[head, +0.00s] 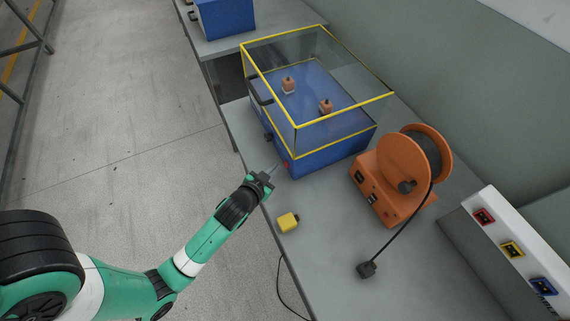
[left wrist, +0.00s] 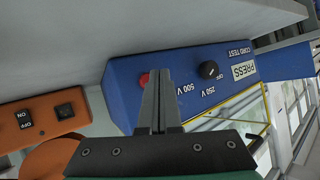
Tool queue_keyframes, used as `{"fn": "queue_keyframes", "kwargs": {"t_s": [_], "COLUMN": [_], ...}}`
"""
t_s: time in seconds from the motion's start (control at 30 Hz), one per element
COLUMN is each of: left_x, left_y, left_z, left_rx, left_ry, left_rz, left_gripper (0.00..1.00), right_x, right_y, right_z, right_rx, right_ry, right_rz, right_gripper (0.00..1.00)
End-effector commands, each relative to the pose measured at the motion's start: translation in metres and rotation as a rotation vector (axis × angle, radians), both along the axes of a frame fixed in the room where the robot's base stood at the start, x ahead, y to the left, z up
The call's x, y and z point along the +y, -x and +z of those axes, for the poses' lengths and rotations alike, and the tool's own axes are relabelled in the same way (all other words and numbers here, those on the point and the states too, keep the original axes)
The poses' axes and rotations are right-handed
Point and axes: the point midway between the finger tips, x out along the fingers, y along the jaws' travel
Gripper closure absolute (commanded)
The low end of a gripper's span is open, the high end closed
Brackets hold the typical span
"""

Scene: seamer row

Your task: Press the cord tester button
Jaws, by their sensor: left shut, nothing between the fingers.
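The cord tester is a blue box (head: 318,157) with a clear, yellow-edged cover (head: 345,72) over its top. In the left wrist view its blue front panel (left wrist: 200,105) carries a black knob (left wrist: 209,70) and the labels PRESS, CORD TEST, 250 V and 500 V. A red button (left wrist: 144,79) sits on that panel; it also shows in the head view (head: 285,165). My left gripper (head: 274,170) is shut and empty, its fingertips (left wrist: 160,75) right beside the button. Whether they touch it or the panel cannot be told. My right gripper is not in view.
An orange cord reel (head: 378,190) stands right of the tester, its black plug (head: 367,269) lying on the bench (head: 325,230). A yellow block (head: 288,222) lies near the front edge. A white strip with coloured sockets (head: 512,249) is at right.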

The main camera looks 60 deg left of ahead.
Motion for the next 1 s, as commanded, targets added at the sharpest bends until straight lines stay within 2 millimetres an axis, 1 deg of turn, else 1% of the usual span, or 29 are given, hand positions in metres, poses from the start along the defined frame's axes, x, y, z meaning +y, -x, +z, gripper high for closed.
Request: {"fn": "queue_keyframes", "kwargs": {"t_s": [0.63,1.0], "left_x": [0.0,-0.0006], "left_y": [-0.0002,-0.0087], "left_z": [0.0001,0.0], "left_rx": [0.0,0.0], "left_ry": [0.0,0.001], "left_rz": [0.0,0.0], "left_gripper": [1.0,1.0], "right_x": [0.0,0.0], "right_y": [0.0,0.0], "right_z": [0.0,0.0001], "right_rx": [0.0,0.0], "right_ry": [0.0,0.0], "right_rz": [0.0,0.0], "right_gripper": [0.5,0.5]}}
